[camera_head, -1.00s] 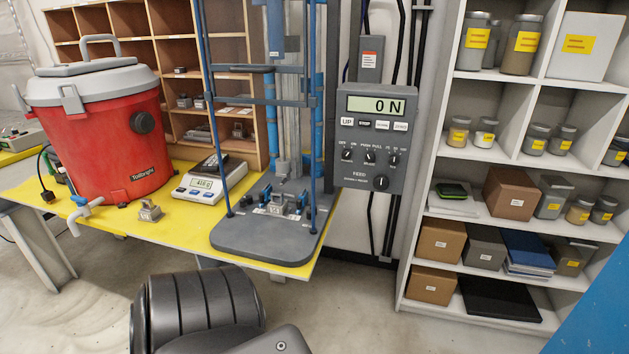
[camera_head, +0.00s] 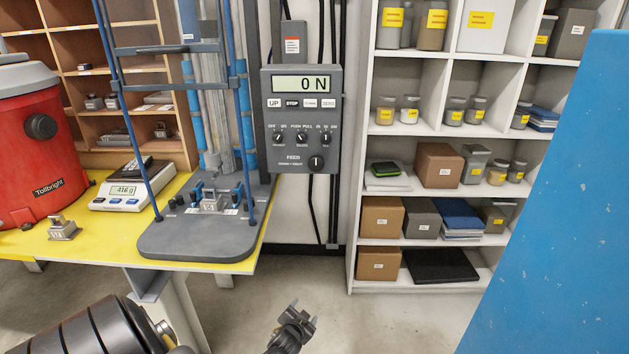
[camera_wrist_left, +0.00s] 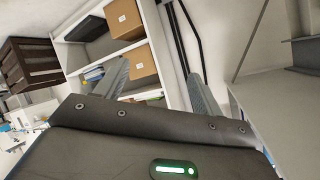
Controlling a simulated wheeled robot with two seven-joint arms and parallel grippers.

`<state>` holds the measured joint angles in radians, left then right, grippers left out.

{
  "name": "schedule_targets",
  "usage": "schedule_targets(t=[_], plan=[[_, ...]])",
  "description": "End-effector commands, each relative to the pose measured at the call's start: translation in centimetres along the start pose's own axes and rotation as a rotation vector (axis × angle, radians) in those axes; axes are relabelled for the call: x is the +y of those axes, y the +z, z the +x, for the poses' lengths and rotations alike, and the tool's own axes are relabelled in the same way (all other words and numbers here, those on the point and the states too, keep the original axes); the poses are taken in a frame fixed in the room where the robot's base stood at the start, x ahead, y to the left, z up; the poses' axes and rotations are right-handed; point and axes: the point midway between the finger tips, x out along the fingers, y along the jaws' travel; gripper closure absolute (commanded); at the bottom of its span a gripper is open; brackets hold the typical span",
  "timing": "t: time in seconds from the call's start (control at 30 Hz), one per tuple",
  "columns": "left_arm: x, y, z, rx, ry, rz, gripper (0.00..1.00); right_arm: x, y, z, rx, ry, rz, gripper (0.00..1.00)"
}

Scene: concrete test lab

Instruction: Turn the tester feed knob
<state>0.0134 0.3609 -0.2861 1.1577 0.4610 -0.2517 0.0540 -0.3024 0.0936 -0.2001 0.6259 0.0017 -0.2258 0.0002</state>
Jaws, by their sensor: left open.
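The tester control box (camera_head: 302,120) hangs beside the blue-posted test frame in the head view, its display reading "0 N". The feed knob (camera_head: 316,163) is a round black knob at the lower right of its panel, beside the word FEED. My left gripper (camera_head: 298,316) is low in the head view, well below the box and apart from it. In the left wrist view its two grey fingers (camera_wrist_left: 158,72) are spread with nothing between them. The knob does not show clearly in the wrist view. My right gripper is not in view.
The yellow bench (camera_head: 95,238) holds the test frame's dark base (camera_head: 200,238), a scale (camera_head: 128,190) and a red vacuum (camera_head: 35,150). A white shelf (camera_head: 362,200) with jars and boxes stands right of the box. A blue surface (camera_head: 560,220) fills the right edge. The floor below the box is clear.

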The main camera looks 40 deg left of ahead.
Motion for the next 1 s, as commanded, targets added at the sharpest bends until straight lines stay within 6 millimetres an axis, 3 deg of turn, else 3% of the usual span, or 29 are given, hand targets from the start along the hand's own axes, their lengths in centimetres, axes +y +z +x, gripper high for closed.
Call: schedule_targets(t=[0.03, 0.07, 0.1, 0.2, 0.3, 0.4, 0.5, 0.67, 0.87, 1.0], plan=[[-2.5, -4.7, 1.5, 0.102, -0.063, -0.030, 0.32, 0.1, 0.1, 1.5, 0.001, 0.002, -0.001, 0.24], [-4.2, -7.6, 1.8, 0.158, -0.099, -0.051, 0.32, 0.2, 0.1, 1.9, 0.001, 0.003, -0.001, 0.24], [-6.3, -11.3, 1.9, 0.233, -0.144, -0.081, 0.32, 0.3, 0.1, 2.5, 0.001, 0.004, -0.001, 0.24], [-11.4, -19.5, 0.7, 0.407, -0.247, -0.160, 0.32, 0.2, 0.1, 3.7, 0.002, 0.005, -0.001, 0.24], [-15.6, -25.6, -1.7, 0.553, -0.323, -0.236, 0.32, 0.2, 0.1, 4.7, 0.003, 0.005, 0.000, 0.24], [-18.6, -29.7, -4.2, 0.662, -0.374, -0.300, 0.32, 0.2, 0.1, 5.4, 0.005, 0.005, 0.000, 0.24], [-20.4, -32.0, -6.0, 0.728, -0.401, -0.341, 0.32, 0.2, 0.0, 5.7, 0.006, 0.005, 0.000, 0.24], [-21.5, -33.3, -7.2, 0.766, -0.417, -0.366, 0.32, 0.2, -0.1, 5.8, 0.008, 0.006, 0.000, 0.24], [-22.1, -33.9, -6.6, 0.765, -0.420, -0.364, 0.32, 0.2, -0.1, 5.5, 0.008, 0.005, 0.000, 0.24], [-23.2, -35.3, -5.2, 0.765, -0.421, -0.364, 0.32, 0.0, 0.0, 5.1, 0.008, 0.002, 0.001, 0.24]])
